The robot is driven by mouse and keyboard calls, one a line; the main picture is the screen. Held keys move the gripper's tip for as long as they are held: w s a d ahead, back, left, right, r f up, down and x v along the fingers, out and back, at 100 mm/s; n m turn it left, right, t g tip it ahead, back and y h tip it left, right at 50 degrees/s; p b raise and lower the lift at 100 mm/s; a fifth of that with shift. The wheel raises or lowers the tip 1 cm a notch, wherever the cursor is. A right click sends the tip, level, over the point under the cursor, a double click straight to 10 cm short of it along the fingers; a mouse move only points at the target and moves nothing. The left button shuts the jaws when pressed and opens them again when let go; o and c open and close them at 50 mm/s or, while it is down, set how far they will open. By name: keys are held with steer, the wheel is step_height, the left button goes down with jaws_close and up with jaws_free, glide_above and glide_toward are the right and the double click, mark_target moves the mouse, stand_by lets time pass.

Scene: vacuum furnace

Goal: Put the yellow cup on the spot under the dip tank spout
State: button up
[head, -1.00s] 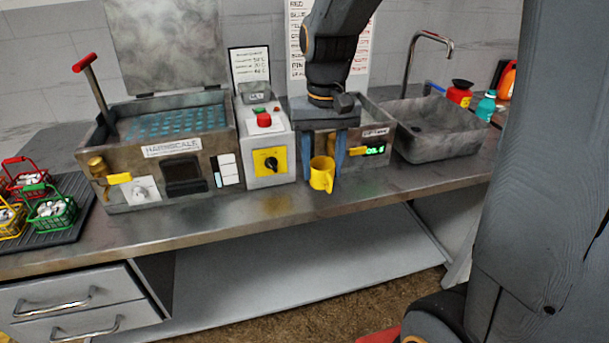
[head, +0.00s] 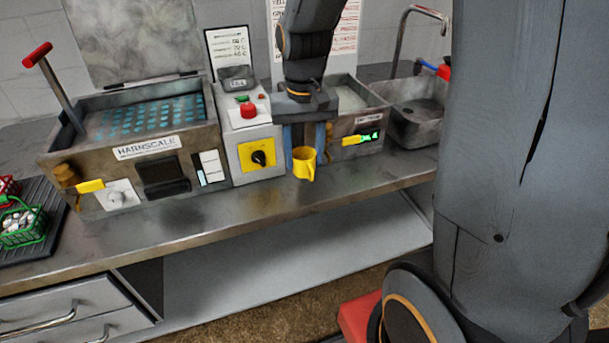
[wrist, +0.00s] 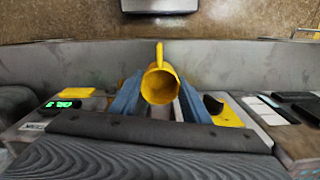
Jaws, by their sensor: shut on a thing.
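The yellow cup (head: 304,163) is held between the two blue fingers of my gripper (head: 307,146), in front of the dip tank and the control box. In the wrist view the cup (wrist: 160,84) sits between the fingers of my gripper (wrist: 160,98), its open mouth facing the camera and its handle pointing away. The dip tank (head: 362,141) with a green display stands just right of and behind my gripper. Its yellow spout handle (head: 354,140) shows beside the fingers. The spot under the spout is hidden or too small to make out.
The Harnscale tank (head: 130,160) stands at the left with its lid raised. The control box (head: 252,140) with a red button is between the tanks. A sink (head: 418,110) is at the right. The counter's front strip (head: 230,212) is clear.

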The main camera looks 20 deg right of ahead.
mark_target(304, 174)
steer(key=shift+f+p, duration=0.8)
steer(key=shift+f, duration=1.95)
steer(key=shift+f, duration=0.1)
steer(key=shift+f, duration=0.1)
steer(key=o, duration=1)
steer(key=shift+o, duration=0.2)
steer(key=shift+b, duration=0.5)
